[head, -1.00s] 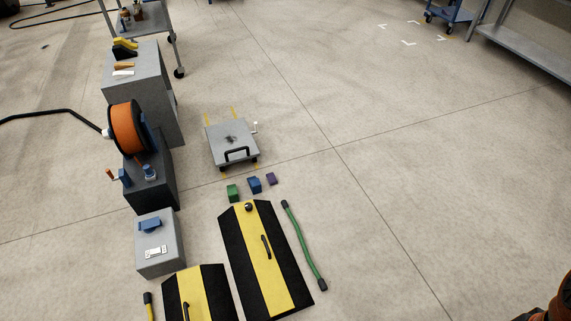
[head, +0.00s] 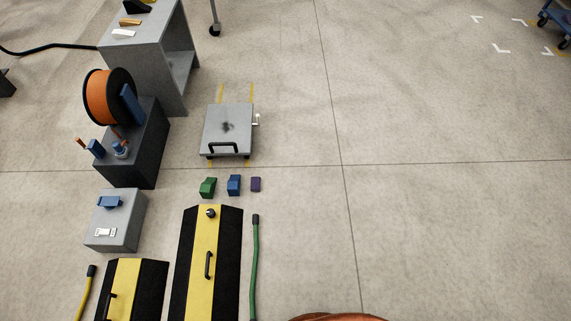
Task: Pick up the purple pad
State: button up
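The purple pad (head: 255,184) is a small dark purple block on the concrete floor. It is the rightmost of three small blocks in a row, with a blue block (head: 234,185) just left of it and a green block (head: 208,187) further left. It stands clear of the blue block by a small gap. My gripper is not in view. An orange rounded part, which looks like my own arm, shows at the bottom edge.
A grey wheeled platform (head: 228,128) with a black handle stands behind the blocks. Black-and-yellow ramps (head: 225,270) and a green hose (head: 254,270) lie in front. A cable reel (head: 101,98) sits on a dark box at left.

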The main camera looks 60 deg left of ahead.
aim_at(255, 183)
jog(key=i, duration=0.95)
jog(key=z, duration=4.25)
jog(key=k, duration=2.75)
jog(key=z, duration=1.1)
